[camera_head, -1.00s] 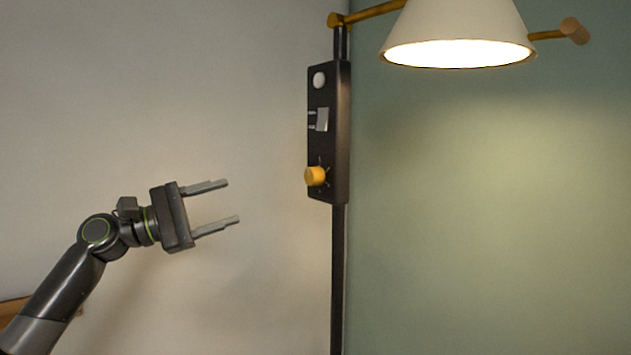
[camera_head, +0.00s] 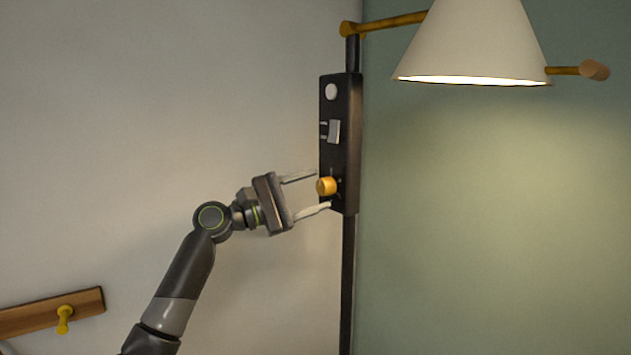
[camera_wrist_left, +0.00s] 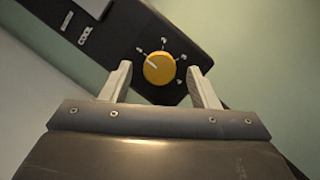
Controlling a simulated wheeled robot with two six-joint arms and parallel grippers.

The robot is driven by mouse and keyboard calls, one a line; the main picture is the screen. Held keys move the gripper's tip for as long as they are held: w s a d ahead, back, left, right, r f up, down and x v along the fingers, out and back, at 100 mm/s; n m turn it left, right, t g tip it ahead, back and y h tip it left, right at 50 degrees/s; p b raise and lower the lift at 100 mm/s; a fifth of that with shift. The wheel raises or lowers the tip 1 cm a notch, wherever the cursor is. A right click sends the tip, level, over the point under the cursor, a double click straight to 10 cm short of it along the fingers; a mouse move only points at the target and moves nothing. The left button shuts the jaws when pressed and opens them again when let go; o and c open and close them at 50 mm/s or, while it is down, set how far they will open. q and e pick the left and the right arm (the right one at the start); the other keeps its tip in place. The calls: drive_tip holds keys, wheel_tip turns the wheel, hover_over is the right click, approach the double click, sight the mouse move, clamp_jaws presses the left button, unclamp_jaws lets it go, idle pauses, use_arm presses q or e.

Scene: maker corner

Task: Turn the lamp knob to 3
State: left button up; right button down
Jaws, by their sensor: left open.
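The lamp knob (camera_head: 326,186) is a yellow-orange cylinder low on a black control panel (camera_head: 341,150) on the lamp post. It also shows in the left wrist view (camera_wrist_left: 160,68), with a pale pointer line towards the upper left. Small marks surround it, too small to read surely. My left gripper (camera_head: 322,190) is open, one finger above and one below the knob in the head view. In the left wrist view its fingers stand either side of the knob, with gaps. The lamp shade (camera_head: 475,45) is lit underneath. My right gripper is not in view.
Above the knob, the panel carries a silver switch (camera_head: 334,131) and a round white button (camera_head: 331,91). A wooden rail with a yellow peg (camera_head: 64,318) is on the wall at lower left. Free air lies left of the panel.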

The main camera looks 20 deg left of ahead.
use_arm(q)
drive_tip(key=shift+w+d+r, duration=0.1)
drive_tip(key=shift+w+d, duration=0.25)
drive_tip(key=shift+d, duration=0.05)
drive_tip(key=c, duration=1)
drive_tip(key=shift+o, duration=0.2)
